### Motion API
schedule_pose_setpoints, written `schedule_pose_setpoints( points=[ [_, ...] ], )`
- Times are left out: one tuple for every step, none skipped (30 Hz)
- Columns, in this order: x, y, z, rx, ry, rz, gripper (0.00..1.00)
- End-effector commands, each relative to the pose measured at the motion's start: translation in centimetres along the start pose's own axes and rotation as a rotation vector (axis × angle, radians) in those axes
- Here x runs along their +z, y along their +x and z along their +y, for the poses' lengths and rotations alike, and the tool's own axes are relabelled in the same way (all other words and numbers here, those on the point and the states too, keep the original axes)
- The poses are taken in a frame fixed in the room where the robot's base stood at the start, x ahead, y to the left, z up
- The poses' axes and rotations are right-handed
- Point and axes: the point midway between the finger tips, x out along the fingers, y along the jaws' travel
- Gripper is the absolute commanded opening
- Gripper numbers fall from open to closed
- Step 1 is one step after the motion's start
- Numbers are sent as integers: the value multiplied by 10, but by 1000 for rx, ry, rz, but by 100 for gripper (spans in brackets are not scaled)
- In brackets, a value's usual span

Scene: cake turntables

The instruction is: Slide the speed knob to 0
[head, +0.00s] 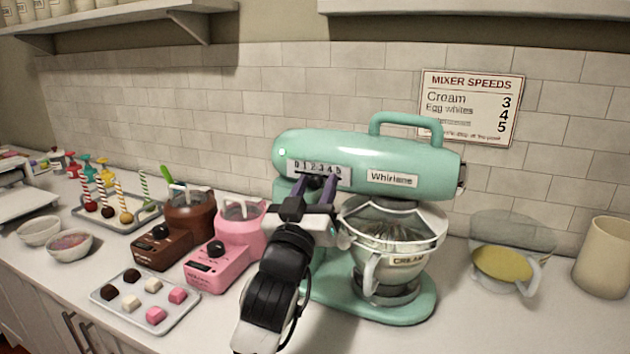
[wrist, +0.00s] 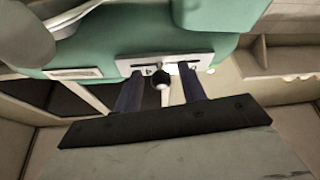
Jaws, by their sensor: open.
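The mint-green mixer (head: 365,160) stands on the counter with a white speed scale (head: 320,168) numbered 0 to 5 on its side. The dark speed knob (head: 315,182) is at the lower edge of the scale, around the 2 or 3; the exact mark is hard to tell. My gripper (head: 317,184) is open at the scale, one finger on each side of the knob. The wrist view shows the knob (wrist: 160,78) as a round black tip on a pale stem between the two fingers. I cannot see clear contact with either finger.
Brown (head: 170,235) and pink (head: 225,255) melting pots and a tray of sweets (head: 140,325) stand to the left. A jug of yellow liquid (head: 505,268) is at the right. A speed sign (head: 470,105) hangs behind.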

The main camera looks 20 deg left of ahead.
Motion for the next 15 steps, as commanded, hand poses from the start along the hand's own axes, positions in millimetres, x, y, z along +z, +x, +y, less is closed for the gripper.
schedule_pose_setpoints(
  points=[
    [0,1,0,0,0,0,41],
    [0,2,0,0,0,0,41],
    [0,2,0,0,0,0,41],
    [0,2,0,0,0,0,41],
    [0,2,0,0,0,0,41],
    [0,2,0,0,0,0,41],
    [0,2,0,0,0,0,41],
    [0,2,0,0,0,0,41],
    [0,2,0,0,0,0,37],
    [0,2,0,0,0,0,33],
    [0,1,0,0,0,0,29],
    [0,1,0,0,0,-1,24],
    [0,1,0,0,-1,-1,20],
    [0,1,0,0,-1,-1,16],
    [0,1,0,0,-1,-1,11]
  ],
)
